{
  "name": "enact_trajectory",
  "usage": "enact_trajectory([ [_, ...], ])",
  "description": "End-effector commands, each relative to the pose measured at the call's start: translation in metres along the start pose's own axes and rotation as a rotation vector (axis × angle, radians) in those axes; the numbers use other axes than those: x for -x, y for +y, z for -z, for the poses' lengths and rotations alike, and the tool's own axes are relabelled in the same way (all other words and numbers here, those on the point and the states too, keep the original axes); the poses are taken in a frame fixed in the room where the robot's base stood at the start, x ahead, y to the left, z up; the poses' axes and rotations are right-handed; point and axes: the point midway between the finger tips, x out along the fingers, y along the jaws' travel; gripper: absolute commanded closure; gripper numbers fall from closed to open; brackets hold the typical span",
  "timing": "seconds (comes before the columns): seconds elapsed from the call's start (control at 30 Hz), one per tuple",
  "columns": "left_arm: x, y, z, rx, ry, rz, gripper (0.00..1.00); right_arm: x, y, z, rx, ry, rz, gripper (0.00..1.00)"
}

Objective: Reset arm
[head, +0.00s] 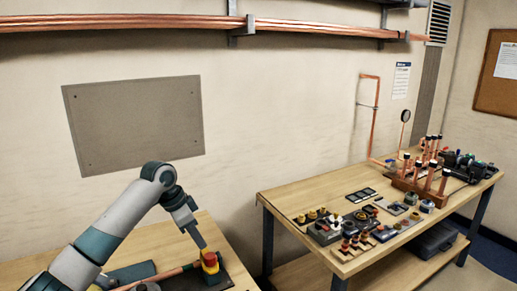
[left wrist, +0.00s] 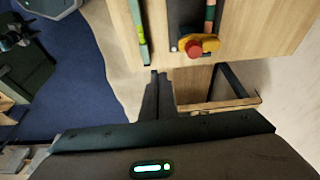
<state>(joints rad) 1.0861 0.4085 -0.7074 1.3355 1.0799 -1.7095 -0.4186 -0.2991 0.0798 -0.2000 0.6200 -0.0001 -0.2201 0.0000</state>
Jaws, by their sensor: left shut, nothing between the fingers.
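My left arm comes in from the left in the head view, bent at the elbow, with the left gripper (head: 203,245) pointing down at the near table (head: 205,229). Its slim dark fingers also show in the left wrist view (left wrist: 157,80), close together with nothing between them. In the head view the fingertips appear just above a red-topped yellow fitting (head: 210,262); I cannot tell if they touch it. In the left wrist view that fitting (left wrist: 196,47) sits apart from the fingertips, at the end of a copper-coloured pipe. My right gripper is not in view.
A second table (head: 285,196) stands to the right, past a gap. It holds several small fittings and a wooden rack (head: 420,188) of upright copper pipes. Copper pipes (head: 130,21) run along the wall above a grey panel (head: 135,123).

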Motion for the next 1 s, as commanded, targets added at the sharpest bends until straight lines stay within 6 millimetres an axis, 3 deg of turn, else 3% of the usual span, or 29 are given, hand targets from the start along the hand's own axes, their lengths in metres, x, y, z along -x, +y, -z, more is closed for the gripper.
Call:
enact_trajectory([
  [0.37, -0.070, 0.046, -0.024, 0.018, -0.001, -0.011, 1.00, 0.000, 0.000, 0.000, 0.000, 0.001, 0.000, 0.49],
  [0.7, -0.159, 0.133, -0.074, 0.102, 0.026, -0.009, 1.00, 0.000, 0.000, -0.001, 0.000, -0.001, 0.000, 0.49],
  [1.0, -0.204, 0.210, -0.132, 0.238, 0.055, 0.020, 1.00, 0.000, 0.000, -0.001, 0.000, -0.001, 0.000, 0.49],
])
